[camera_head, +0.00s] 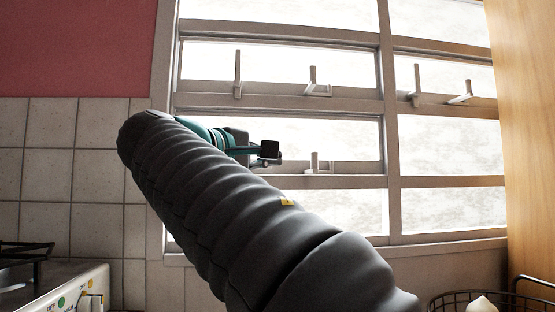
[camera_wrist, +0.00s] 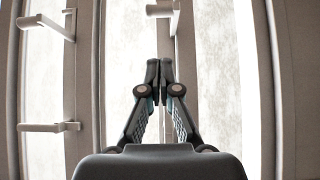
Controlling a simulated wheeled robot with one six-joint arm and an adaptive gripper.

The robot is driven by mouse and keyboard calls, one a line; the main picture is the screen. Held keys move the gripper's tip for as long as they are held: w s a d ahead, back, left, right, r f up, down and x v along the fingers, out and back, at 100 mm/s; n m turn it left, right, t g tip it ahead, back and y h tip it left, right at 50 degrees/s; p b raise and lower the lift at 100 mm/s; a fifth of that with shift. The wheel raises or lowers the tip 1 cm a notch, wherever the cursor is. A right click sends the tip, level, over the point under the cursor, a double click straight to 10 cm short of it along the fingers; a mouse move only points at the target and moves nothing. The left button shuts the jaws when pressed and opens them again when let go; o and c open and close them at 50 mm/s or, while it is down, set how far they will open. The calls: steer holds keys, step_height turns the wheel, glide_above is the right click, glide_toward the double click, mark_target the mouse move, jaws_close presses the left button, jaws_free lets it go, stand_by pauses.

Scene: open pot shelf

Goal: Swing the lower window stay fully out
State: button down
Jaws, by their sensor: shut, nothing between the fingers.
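The lower window stay (camera_head: 316,164) is a small pale handle on the rail of the lower window row, with a short upright part and a bar to the right. Part of a pale stay, probably the same one, shows at the top edge of the wrist view (camera_wrist: 160,10). My gripper (camera_head: 270,150) is left of the lower stay and apart from it, pointing right along the window. In the wrist view my gripper (camera_wrist: 167,76) has its fingertips together with nothing between them, short of that stay. My arm hides the lower left of the window.
Two upper stays (camera_head: 238,76) (camera_head: 316,84) stand on the rail above; two more (camera_head: 416,86) (camera_head: 462,95) are in the right column. A wooden panel (camera_head: 525,130) bounds the right. A stove (camera_head: 60,285) is lower left and a wire basket (camera_head: 470,300) lower right.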

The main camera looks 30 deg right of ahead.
steer(key=d, duration=0.6)
steer(key=shift+s, duration=0.15)
steer(key=shift+d, duration=0.15)
